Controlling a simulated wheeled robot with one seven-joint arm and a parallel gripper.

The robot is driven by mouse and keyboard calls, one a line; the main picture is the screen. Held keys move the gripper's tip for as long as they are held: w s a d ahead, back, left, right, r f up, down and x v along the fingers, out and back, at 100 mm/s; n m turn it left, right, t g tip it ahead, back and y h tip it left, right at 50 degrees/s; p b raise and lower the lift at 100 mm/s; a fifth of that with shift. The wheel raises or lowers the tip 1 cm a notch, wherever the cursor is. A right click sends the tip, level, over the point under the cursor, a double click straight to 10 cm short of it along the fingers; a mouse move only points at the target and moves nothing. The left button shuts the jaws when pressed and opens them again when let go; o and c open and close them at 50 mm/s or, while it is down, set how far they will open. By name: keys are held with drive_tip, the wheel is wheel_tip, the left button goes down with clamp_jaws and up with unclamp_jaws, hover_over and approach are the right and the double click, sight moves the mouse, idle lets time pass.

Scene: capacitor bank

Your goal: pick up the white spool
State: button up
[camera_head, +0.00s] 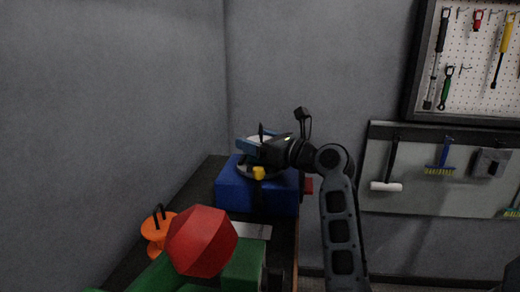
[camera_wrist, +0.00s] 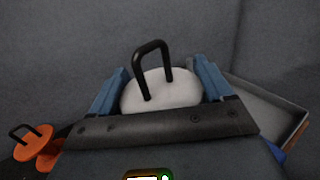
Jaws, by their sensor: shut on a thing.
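The white spool (camera_wrist: 160,92) has a black loop handle on top and sits between the blue fingers of my gripper (camera_wrist: 161,80) in the wrist view. My gripper is shut on it. In the head view, my gripper (camera_head: 258,148) is at the spool, above the blue box (camera_head: 235,192), and covers much of it. A pale rim of the spool (camera_head: 243,172) shows below the fingers. I cannot tell whether the spool touches the box top.
An orange spool (camera_head: 156,228) with a black handle stands on the dark bench at the front left. A red faceted piece (camera_head: 202,242) and green parts (camera_head: 243,266) are in front. Grey walls close the left and back; tools hang at right.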

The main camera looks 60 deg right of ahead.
drive_tip(key=shift+r, duration=0.1)
drive_tip(key=shift+r+p, duration=0.75)
drive_tip(key=shift+p, duration=0.3)
drive_tip(key=r+p, duration=0.2)
drive_tip(key=p, duration=0.1)
drive_tip(key=d+r+p, duration=0.1)
drive_tip(key=r+p, duration=0.1)
drive_tip(key=shift+s, duration=0.35)
drive_tip(key=s+d+r+p, duration=0.5)
drive_tip(key=s+d, duration=0.1)
drive_tip(key=d, duration=0.2)
drive_tip(key=shift+s+r, duration=0.2)
drive_tip(key=shift+s, duration=0.15)
